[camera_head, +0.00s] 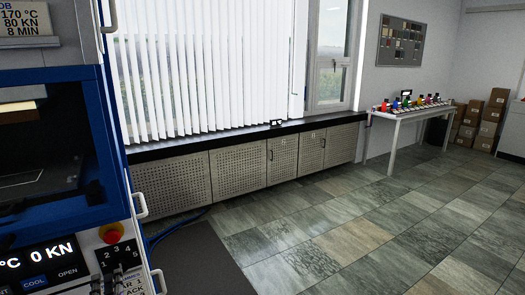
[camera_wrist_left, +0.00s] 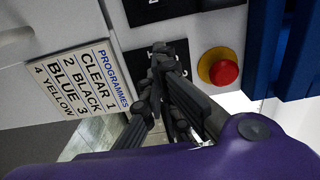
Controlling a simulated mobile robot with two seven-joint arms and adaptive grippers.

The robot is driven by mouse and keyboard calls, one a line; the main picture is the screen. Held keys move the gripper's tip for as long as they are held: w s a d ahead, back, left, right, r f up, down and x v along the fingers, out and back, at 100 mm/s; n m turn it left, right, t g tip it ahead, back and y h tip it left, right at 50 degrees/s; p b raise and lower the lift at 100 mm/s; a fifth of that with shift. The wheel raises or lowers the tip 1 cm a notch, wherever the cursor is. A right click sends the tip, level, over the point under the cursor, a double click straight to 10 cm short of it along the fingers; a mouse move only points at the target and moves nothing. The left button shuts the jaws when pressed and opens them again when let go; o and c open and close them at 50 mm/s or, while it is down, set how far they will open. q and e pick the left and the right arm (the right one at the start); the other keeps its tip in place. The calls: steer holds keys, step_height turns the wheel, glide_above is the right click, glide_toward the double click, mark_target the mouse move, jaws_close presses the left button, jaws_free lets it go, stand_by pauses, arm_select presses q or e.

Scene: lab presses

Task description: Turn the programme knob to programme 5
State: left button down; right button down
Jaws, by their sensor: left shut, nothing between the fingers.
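The programme dial (camera_head: 120,256) is a black plate with white numbers 1 to 5 on the press front, at the lower left of the head view. Its knob and pointer are too small to read there. In the left wrist view the dark dial plate (camera_wrist_left: 142,62) is mostly hidden behind my left gripper (camera_wrist_left: 163,52). The gripper is shut and empty, with its fingertips over the plate. I cannot tell whether they touch the knob. My right gripper is not in view.
A red stop button (camera_wrist_left: 222,68) on a yellow base sits close beside the dial. The blue press frame (camera_head: 95,120) and its display (camera_head: 40,262) are at the left. A white table (camera_head: 405,114) with coloured items stands far back. The tiled floor (camera_head: 330,220) is clear.

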arm_select(q)
steer(key=v, duration=0.3)
steer(key=shift+s+d, duration=0.1)
steer(key=shift+s, duration=0.05)
